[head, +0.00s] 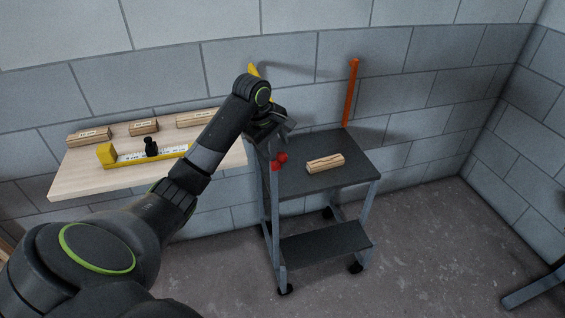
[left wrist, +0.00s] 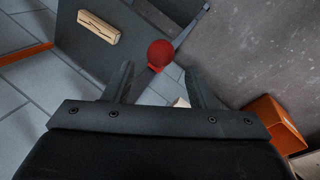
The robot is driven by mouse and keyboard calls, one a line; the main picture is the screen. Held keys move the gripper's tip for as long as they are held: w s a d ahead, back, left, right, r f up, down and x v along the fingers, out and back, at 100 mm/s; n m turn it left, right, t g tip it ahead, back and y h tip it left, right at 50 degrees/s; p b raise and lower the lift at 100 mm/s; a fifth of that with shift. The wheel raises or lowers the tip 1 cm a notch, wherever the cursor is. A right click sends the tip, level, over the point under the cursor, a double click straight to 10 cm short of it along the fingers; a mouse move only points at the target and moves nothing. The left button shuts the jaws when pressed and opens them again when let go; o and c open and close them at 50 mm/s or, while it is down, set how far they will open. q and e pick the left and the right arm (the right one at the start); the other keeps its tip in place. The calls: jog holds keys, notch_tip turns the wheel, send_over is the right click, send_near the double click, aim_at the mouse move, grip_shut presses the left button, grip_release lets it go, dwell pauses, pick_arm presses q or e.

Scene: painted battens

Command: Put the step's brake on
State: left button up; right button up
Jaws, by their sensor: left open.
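A wheeled step (head: 311,178) with a dark top, a lower tread and black castors stands by the block wall. A red knob (head: 281,158) sits at its left front top corner. The knob also shows in the left wrist view (left wrist: 160,53), just beyond my open fingertips. My left gripper (head: 277,128) is at the step's left side, above and behind the knob in the head view; its fingers are hard to make out there. In the left wrist view its two fingers (left wrist: 163,83) are apart with nothing between them. My right gripper is not in view.
A wooden batten (head: 325,163) lies on the step's top. An orange upright post (head: 351,93) rises behind it.

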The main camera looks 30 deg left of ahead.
pick_arm(q)
jog(key=x, duration=0.8)
jog(key=shift+w+f, duration=0.15)
jog(key=shift+f, duration=0.25)
grip_shut()
